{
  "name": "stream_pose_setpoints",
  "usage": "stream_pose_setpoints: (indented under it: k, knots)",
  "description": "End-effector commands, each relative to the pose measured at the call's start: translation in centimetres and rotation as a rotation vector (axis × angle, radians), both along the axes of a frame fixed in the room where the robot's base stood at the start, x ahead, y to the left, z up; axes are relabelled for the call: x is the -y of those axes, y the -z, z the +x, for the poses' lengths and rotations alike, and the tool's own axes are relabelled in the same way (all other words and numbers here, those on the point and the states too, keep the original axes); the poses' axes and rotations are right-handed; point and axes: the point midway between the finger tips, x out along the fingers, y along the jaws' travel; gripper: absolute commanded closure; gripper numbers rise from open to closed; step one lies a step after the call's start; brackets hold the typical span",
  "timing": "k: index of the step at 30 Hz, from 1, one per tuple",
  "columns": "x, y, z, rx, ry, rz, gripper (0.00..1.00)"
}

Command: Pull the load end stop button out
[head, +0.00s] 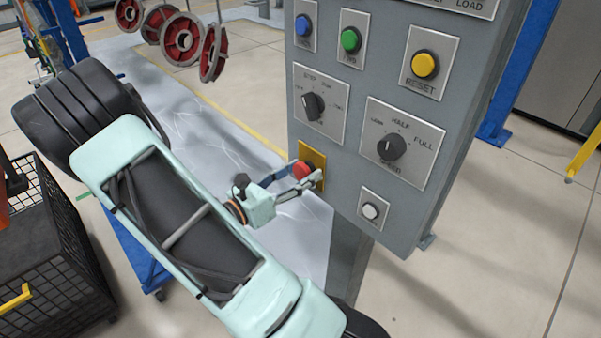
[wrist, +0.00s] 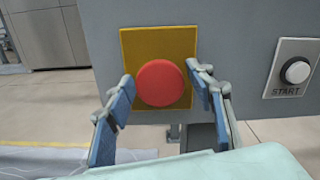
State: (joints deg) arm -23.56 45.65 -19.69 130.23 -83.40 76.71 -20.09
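The stop button (head: 302,170) is a red round mushroom head on a yellow square plate (head: 313,157), low on the left side of the grey control panel. In the wrist view the red button (wrist: 160,83) sits on its yellow plate (wrist: 130,42), seen nearly face on. My gripper (head: 298,177) is at the button, its fingers on either side of it. In the wrist view my gripper (wrist: 162,95) has its blue finger pads apart, one left and one right of the red head. The right pad is very close to the button; contact is unclear.
The grey panel (head: 350,190) carries blue (head: 303,25), green (head: 350,40) and yellow reset (head: 425,65) buttons, two black selector knobs and a white start button (wrist: 297,70). Red wheels (head: 182,40) hang at the back left. A black wire crate (head: 60,260) stands at left.

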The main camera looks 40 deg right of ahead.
Motion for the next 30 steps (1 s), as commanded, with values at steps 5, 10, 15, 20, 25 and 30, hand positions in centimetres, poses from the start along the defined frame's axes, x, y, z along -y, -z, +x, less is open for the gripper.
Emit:
stream_pose_setpoints:
  k: [5, 10, 15, 20, 25, 30]
  knots:
    - [0.0, 0.0, 0.0, 0.000, 0.000, 0.000, 0.73]
    - [0.0, 0.0, 0.0, 0.000, 0.000, 0.000, 0.92]
    - [0.0, 0.0, 0.0, 0.000, 0.000, 0.000, 1.00]
    - [-1.3, -0.2, 0.0, 0.000, -0.002, 0.000, 1.00]
    - [-1.5, 0.0, -0.1, 0.000, -0.001, 0.000, 1.00]
    - [-1.5, 0.0, -0.1, 0.000, -0.001, 0.000, 0.54]
